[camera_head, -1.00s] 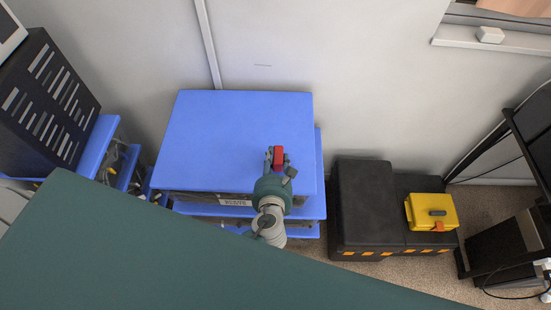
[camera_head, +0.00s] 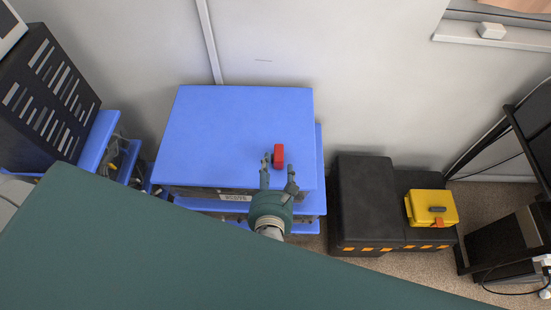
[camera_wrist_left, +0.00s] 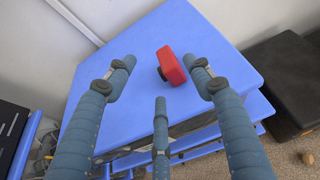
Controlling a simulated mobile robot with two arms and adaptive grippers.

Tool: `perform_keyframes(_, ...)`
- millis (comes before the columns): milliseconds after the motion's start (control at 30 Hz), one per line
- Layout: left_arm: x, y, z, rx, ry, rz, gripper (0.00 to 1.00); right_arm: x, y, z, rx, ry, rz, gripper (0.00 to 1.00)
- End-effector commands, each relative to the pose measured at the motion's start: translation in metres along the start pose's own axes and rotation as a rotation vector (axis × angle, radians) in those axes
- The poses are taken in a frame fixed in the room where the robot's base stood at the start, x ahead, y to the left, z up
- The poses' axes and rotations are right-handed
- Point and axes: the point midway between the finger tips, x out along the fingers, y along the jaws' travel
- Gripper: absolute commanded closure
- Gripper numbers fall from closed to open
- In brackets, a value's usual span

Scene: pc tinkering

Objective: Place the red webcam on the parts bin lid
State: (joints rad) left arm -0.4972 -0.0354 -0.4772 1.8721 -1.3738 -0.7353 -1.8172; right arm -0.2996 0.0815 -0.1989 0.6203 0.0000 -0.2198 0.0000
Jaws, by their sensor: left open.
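The red webcam (camera_head: 278,156) rests on the blue parts bin lid (camera_head: 225,120), near its front right part. In the left wrist view the webcam (camera_wrist_left: 171,66) shows its red body and a dark round part facing left, on the blue lid (camera_wrist_left: 150,30). My left gripper (camera_head: 278,165) is open, with its fingers spread just in front of the webcam. In the left wrist view my gripper (camera_wrist_left: 160,80) has its fingers well apart, and none appears to hold the webcam. My right gripper is not in view.
A dark green surface (camera_head: 150,250) fills the foreground. Black cases (camera_head: 365,200) stand right of the bin, with a yellow box (camera_head: 430,207) on them. A dark slotted case (camera_head: 45,100) stands at left. The wall is behind; most of the blue lid is bare.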

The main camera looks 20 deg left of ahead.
Motion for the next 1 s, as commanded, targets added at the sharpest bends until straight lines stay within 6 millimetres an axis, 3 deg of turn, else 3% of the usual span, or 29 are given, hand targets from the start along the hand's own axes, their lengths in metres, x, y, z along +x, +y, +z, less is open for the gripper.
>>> perform_keyframes(100,-0.021,0.001,-0.002,0.0,0.002,0.0,0.47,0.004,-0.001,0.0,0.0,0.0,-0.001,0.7)
perform_keyframes(233,-0.034,0.0,-0.001,0.0,0.0,0.0,0.47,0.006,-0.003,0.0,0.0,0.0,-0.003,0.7)
perform_keyframes(567,-0.039,0.0,0.0,-0.002,0.0,0.0,0.47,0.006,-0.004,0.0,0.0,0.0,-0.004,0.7)
perform_keyframes(667,-0.035,-0.002,-0.018,-0.038,0.034,-0.01,0.47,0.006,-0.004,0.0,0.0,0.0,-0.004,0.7)
perform_keyframes(767,-0.026,-0.005,-0.072,-0.161,0.139,-0.029,0.47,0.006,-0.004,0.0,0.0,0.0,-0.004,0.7)
perform_keyframes(867,-0.018,-0.001,-0.155,-0.384,0.311,-0.01,0.47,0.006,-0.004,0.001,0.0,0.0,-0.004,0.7)
perform_keyframes(1000,-0.023,0.033,-0.291,-0.841,0.579,0.173,0.47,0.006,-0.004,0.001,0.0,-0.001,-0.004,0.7)
